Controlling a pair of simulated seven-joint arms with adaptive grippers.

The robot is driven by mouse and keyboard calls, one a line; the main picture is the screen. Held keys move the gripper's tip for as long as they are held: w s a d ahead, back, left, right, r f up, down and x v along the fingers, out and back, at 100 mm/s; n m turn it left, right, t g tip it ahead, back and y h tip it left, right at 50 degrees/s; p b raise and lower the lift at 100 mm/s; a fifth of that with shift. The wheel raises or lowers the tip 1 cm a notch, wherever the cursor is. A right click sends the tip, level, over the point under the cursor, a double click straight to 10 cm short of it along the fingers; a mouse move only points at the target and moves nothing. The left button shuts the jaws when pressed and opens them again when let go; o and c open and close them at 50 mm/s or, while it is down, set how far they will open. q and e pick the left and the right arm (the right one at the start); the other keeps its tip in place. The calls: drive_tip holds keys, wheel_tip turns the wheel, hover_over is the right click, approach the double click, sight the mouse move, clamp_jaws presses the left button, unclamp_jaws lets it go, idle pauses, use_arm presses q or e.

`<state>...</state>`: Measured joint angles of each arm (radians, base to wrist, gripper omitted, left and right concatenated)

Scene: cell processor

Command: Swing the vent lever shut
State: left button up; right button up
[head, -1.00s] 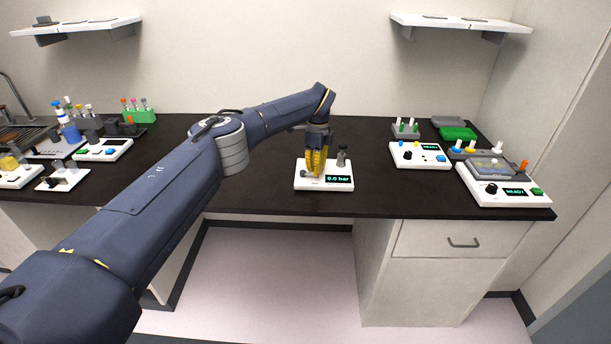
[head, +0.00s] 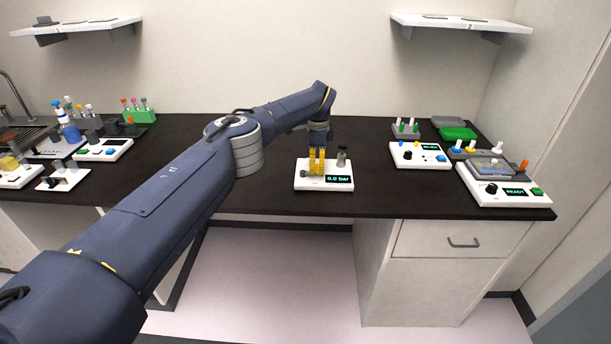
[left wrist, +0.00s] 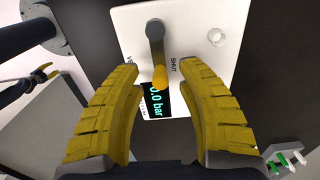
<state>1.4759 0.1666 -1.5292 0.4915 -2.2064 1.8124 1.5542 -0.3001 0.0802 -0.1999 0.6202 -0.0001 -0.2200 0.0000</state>
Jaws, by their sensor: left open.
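The white pressure unit (head: 310,184) stands on the dark bench, its display (head: 340,179) reading 0.0 bar. My left gripper (head: 317,172) is over the unit's left part. It is open, its yellow fingers (left wrist: 163,110) on either side of the lever's line, without clear contact. The fingers hide the lever in the head view. My right gripper (left wrist: 42,73) shows small at the left wrist view's left edge.
A grey knobbed post (head: 342,158) rises from the unit's back right. A white device with knobs (head: 420,161) and a larger one (head: 500,196) stand to the right. Tubes and devices crowd the left bench. Bare bench surrounds the unit.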

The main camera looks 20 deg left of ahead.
sight(317, 164)
use_arm(q)
drive_tip(key=shift+r, duration=0.15)
drive_tip(key=shift+r, duration=2.85)
